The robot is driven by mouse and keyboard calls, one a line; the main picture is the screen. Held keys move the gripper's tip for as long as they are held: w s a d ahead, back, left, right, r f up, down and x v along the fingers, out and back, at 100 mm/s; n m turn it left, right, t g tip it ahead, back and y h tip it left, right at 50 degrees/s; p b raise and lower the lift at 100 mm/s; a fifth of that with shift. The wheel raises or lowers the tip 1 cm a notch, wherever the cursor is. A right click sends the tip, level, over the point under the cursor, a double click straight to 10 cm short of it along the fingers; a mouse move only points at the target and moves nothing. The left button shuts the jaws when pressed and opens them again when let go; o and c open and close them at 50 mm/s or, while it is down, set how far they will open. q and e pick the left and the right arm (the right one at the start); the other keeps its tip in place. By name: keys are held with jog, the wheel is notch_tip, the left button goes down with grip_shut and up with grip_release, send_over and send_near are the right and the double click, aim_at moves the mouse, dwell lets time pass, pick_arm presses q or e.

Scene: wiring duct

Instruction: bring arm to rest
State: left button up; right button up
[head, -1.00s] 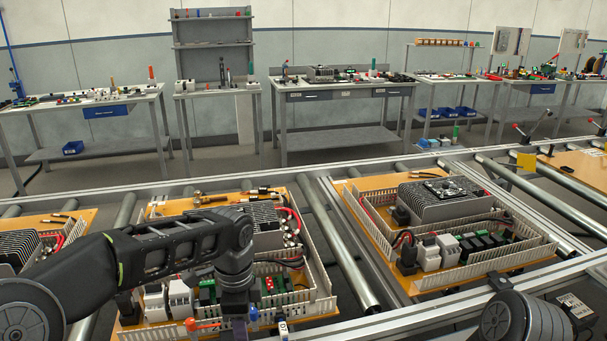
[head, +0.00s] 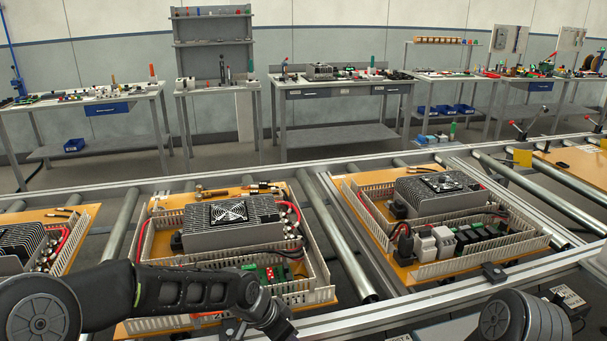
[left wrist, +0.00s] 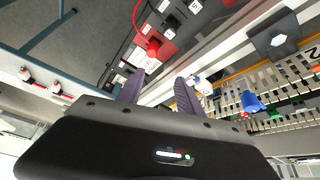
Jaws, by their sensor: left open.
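My left arm reaches in from the left in the head view, and its wrist end hangs low at the front edge of the middle board (head: 170,201). The fingers are not clear there. In the left wrist view my left gripper (left wrist: 158,92) is open, with two dark fingers apart and nothing between them. White slotted duct (left wrist: 285,85) with a blue piece (left wrist: 251,102) and a red piece lies to the right of the fingers. My right gripper is not in view; only part of my right arm shows at the bottom right of the head view.
The middle board carries a grey finned unit with a fan (head: 229,211). A similar board with a finned unit (head: 440,190) lies to the right, another at the left. Metal rollers (head: 345,255) and rails run between them. A red connector (left wrist: 152,48) shows beyond the fingers.

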pick_arm(q)
jog(key=s+f+n, duration=0.9)
jog(key=s+f, duration=0.2)
jog(key=f, duration=0.5)
jog(key=s+a+f+n+g, duration=0.1)
jog(key=s+f, duration=0.3)
jog(key=s, duration=0.4)
jog(key=s+a+f+n+g, duration=0.1)
jog(key=s+a+f, duration=0.2)
jog(key=s, duration=0.4)
jog(key=shift+s+f+n, duration=0.3)
jog(key=shift+s+f, duration=0.05)
jog(key=shift+f, duration=0.25)
